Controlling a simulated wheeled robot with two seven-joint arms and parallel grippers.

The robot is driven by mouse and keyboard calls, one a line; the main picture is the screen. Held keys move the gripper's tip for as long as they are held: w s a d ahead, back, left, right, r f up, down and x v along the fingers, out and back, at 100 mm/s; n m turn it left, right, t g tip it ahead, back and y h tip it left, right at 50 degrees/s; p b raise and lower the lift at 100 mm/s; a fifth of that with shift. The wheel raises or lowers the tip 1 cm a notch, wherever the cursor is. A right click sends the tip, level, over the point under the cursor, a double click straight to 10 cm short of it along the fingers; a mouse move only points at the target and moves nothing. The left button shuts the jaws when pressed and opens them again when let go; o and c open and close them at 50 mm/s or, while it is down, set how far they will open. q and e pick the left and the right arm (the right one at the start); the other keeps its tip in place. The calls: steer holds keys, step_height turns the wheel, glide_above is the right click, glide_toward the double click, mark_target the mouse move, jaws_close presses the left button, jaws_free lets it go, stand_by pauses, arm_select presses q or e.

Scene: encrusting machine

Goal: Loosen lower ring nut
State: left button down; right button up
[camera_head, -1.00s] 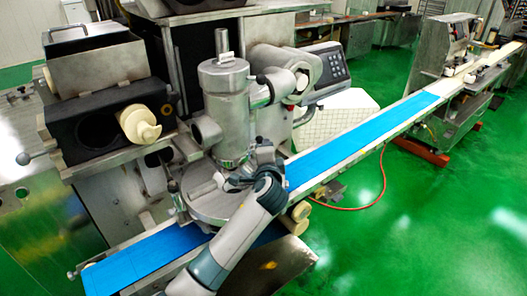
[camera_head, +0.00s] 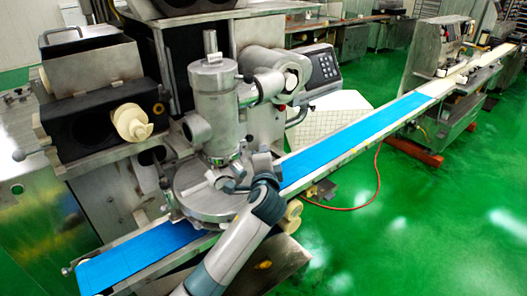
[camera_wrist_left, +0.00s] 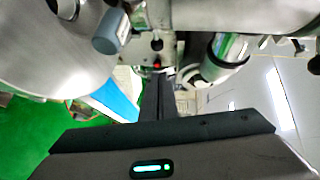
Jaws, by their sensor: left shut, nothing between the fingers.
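The upright metal cylinder (camera_head: 216,110) of the machine stands above a broad round metal plate (camera_head: 205,203). The lower ring nut is around the cylinder's foot, but its outline is partly hidden and hard to separate from the parts there. My left gripper (camera_head: 238,173) is at the right front of this foot, small and partly hidden by its own wrist. In the left wrist view its dark fingers (camera_wrist_left: 156,98) are shut together with nothing between them. A grey-capped knob (camera_wrist_left: 110,32) is up and left of them; a shiny short cylinder (camera_wrist_left: 222,58) is to the right. Contact cannot be told.
A blue conveyor belt (camera_head: 350,140) runs from the lower left, under the plate, to the far right. A control panel (camera_head: 322,68) is behind. A cream auger (camera_head: 132,123) sticks out at the left. The green floor (camera_head: 420,230) at the right is clear.

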arm_select(q)
steer(key=s+b, duration=0.1)
steer(key=s, duration=0.5)
steer(key=shift+s+r, duration=0.2)
steer(key=shift+r, duration=0.25)
steer(key=shift+f, duration=0.1)
